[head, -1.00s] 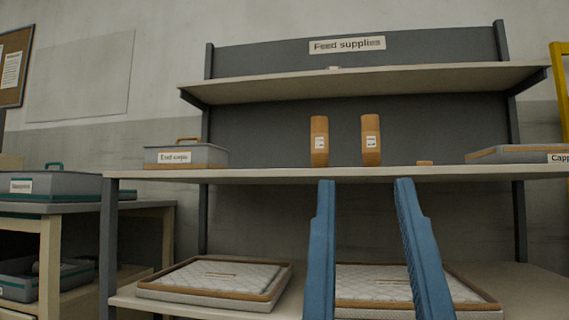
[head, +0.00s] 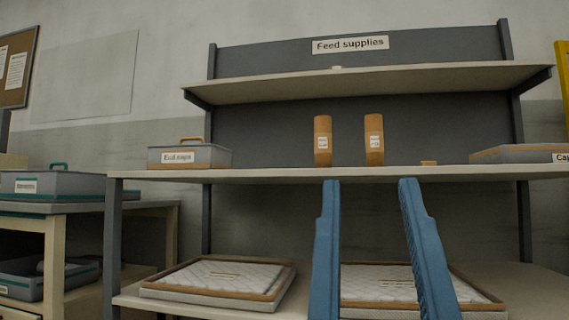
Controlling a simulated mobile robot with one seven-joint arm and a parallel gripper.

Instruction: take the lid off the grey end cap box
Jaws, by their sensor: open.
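The grey end cap box (head: 212,158) stands at the left end of the middle shelf, with a label on its front that reads "End caps". Its grey lid with a tan handle (head: 190,140) is on top. My gripper (head: 369,183) is in the lower middle of the head view, with its two blue fingers spread apart and nothing between them. In the picture it is to the right of the box and below it, apart from it.
Two tan rolls (head: 323,155) (head: 373,153) stand upright on the middle shelf (head: 285,173). A grey case (head: 510,153) lies at its right end. Padded trays (head: 172,293) lie on the lower shelf. A teal-handled box (head: 85,187) is on the left table.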

